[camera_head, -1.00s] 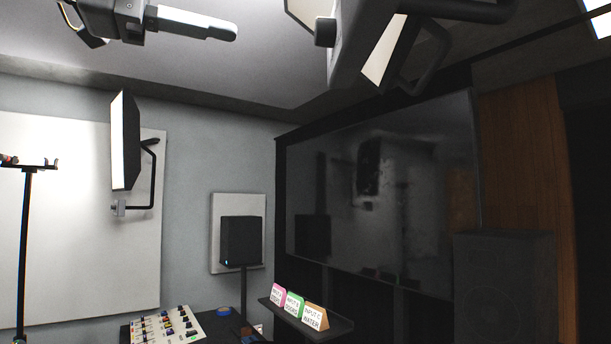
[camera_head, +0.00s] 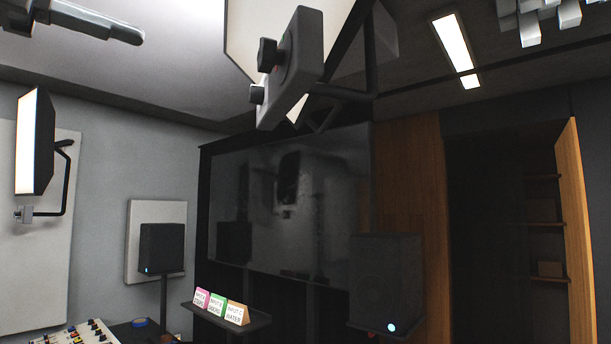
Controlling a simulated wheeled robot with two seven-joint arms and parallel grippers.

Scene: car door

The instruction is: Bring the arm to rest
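Neither of my grippers shows in the head view, and no part of my arms can be made out. No car door is in sight. The view looks across a studio-like room toward a large dark screen (camera_head: 265,225) on the far wall. Whether my grippers hold anything is hidden.
A lamp housing with knobs (camera_head: 292,68) hangs at the top centre. A lit panel lamp (camera_head: 34,142) is at the left. Speakers (camera_head: 160,248) (camera_head: 387,283) flank a small shelf (camera_head: 258,322) with three cards. A mixing panel (camera_head: 75,334) is at bottom left. An open shelf cabinet (camera_head: 572,210) stands right.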

